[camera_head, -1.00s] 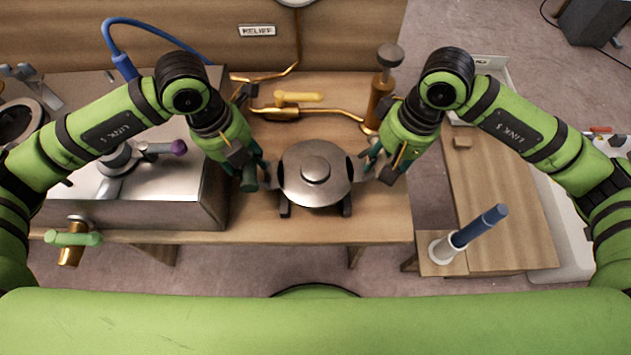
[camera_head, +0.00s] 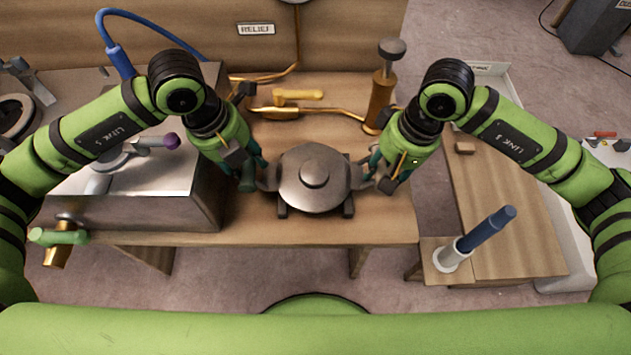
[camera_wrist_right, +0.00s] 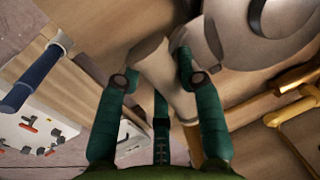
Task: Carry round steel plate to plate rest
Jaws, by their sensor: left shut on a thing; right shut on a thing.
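The round steel plate (camera_head: 314,190) has a raised centre knob and a lug on each side. It is at the middle of the head view, over dark rest feet (camera_head: 283,210) that show below its near edge. My left gripper (camera_head: 258,178) is shut on the plate's left lug. My right gripper (camera_head: 372,178) is shut on its right lug. In the right wrist view, the right gripper's fingers (camera_wrist_right: 158,75) close on the lug, with the plate (camera_wrist_right: 235,35) beyond. I cannot tell whether the plate touches the rest, since it hides most of it.
A brass pipe with a yellow-handled valve (camera_head: 298,95) and an upright brass cylinder (camera_head: 381,100) stand behind the plate. A steel box (camera_head: 140,210) is at the left. A blue-handled tool in a white holder (camera_head: 450,256) is at the right. The bench front (camera_head: 240,232) is clear.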

